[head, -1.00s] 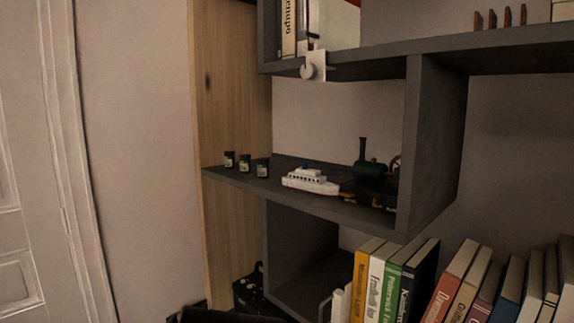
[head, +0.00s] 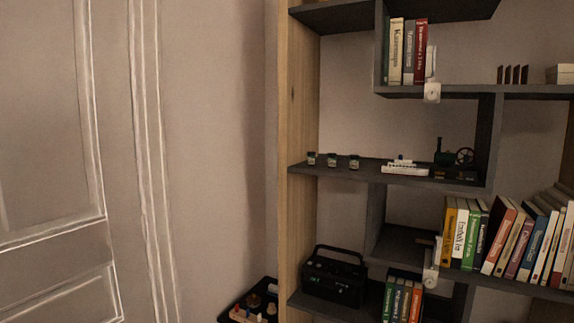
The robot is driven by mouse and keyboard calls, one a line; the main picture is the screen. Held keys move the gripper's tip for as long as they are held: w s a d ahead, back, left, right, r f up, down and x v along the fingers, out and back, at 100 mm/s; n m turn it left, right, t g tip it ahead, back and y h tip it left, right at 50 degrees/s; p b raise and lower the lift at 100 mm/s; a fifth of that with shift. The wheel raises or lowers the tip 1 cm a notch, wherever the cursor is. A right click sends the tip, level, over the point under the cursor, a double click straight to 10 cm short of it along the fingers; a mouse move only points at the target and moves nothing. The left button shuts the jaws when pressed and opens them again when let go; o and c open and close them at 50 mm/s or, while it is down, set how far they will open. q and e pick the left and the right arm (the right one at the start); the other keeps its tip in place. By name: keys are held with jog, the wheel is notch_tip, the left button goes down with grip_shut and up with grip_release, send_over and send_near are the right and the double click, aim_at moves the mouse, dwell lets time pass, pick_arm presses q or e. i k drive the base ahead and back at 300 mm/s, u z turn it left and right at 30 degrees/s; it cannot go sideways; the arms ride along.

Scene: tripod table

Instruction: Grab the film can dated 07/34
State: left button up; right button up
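Three small dark film cans with pale labels stand in a row on the left end of the middle dark shelf (head: 380,183): a left can (head: 311,158), a middle can (head: 332,160) and a right can (head: 354,162). They are too small for me to read any date, so I cannot tell which one is 07/34. Neither of my grippers is in the head view.
A white toy ship (head: 404,167) and a dark green steam engine model (head: 453,158) stand right of the cans. A black radio (head: 335,277) sits on a lower shelf. Books (head: 515,240) fill the right. A wooden upright (head: 295,230) borders the shelf; a door (head: 55,160) is at left.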

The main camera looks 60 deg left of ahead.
aim_at(331, 157)
jog(key=k, duration=0.2)
jog(key=u, duration=2.15)
jog(key=i, duration=1.65)
jog(key=u, duration=0.05)
